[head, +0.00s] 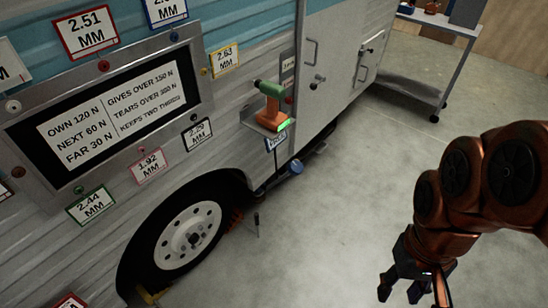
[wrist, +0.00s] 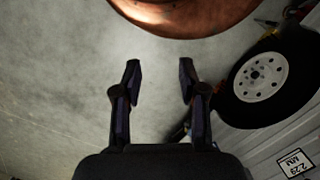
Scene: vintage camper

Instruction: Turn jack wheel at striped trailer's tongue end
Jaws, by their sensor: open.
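The trailer (head: 240,28), with a teal band over ribbed silver-white siding, fills the left and middle of the head view. No jack wheel or tongue can be made out in either view. My gripper (head: 400,291) hangs at the lower right of the head view, over bare floor and well apart from the trailer. In the wrist view my gripper (wrist: 160,68) is open, with nothing between its two dark fingers. The trailer's road wheel (head: 190,238) has a black tyre and white rim; a tyre with a white rim (wrist: 262,77) also shows right of the fingers.
An orange and green drill-like tool (head: 271,104) stands on a small side shelf (head: 252,121). A blue round-ended part (head: 295,167) sticks out below it. A wheeled rack (head: 440,70) stands at the back right.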

